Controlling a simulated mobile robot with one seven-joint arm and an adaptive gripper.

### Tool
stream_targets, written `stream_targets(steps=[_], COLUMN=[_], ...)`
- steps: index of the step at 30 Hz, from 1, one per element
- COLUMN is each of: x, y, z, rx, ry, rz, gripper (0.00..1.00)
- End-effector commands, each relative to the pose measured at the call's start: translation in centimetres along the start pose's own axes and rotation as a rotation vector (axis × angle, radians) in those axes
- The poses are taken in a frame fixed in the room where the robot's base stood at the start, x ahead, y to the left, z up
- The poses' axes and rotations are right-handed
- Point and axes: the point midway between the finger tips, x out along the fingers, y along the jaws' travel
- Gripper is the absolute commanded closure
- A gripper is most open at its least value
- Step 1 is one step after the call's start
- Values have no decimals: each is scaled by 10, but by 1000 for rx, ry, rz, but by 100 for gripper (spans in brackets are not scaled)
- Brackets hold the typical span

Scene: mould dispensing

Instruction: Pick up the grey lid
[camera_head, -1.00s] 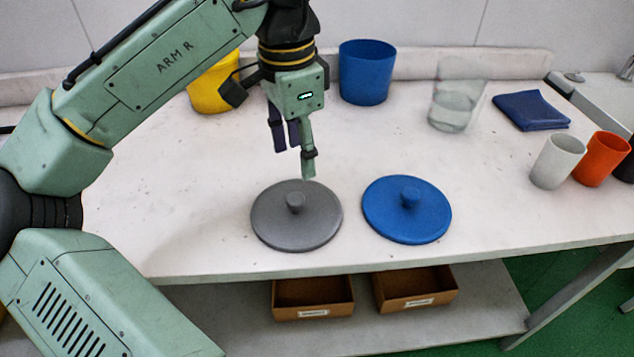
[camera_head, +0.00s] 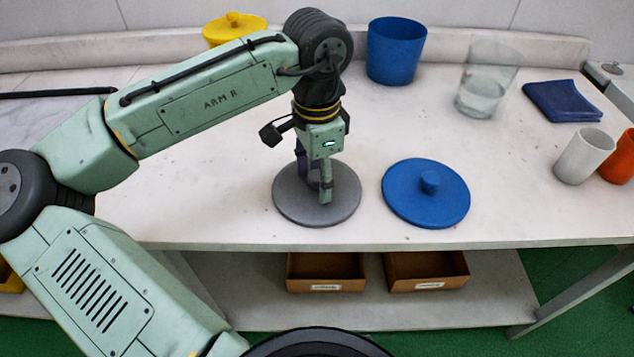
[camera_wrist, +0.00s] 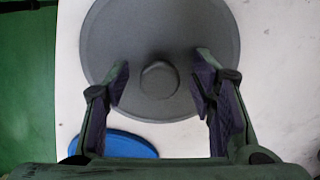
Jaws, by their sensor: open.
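The grey lid (camera_head: 316,214) is a round disc lying flat on the white table; it also shows in the wrist view (camera_wrist: 160,35). Its round knob (camera_wrist: 159,80) sits between my open fingers in the wrist view, with a gap on each side. My gripper (camera_head: 314,190) points down over the lid in the head view and hides the knob there. In the wrist view my gripper's fingertips (camera_wrist: 160,78) appear over the lid's disc. Whether they touch it, I cannot tell.
A blue lid (camera_head: 427,193) lies close to the right of the grey lid. A blue cup (camera_head: 395,50), a clear glass (camera_head: 484,85), a folded blue cloth (camera_head: 562,100) and a white cup (camera_head: 583,157) stand farther off. Cardboard boxes (camera_head: 326,272) sit on the shelf below.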

Motion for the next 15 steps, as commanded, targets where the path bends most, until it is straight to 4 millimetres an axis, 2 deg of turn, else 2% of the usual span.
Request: stream_targets(steps=[5,15], x=[0,0], y=[0,0], z=[0,0], rx=[0,0], ry=[0,0], rz=[0,0], gripper=[49,71])
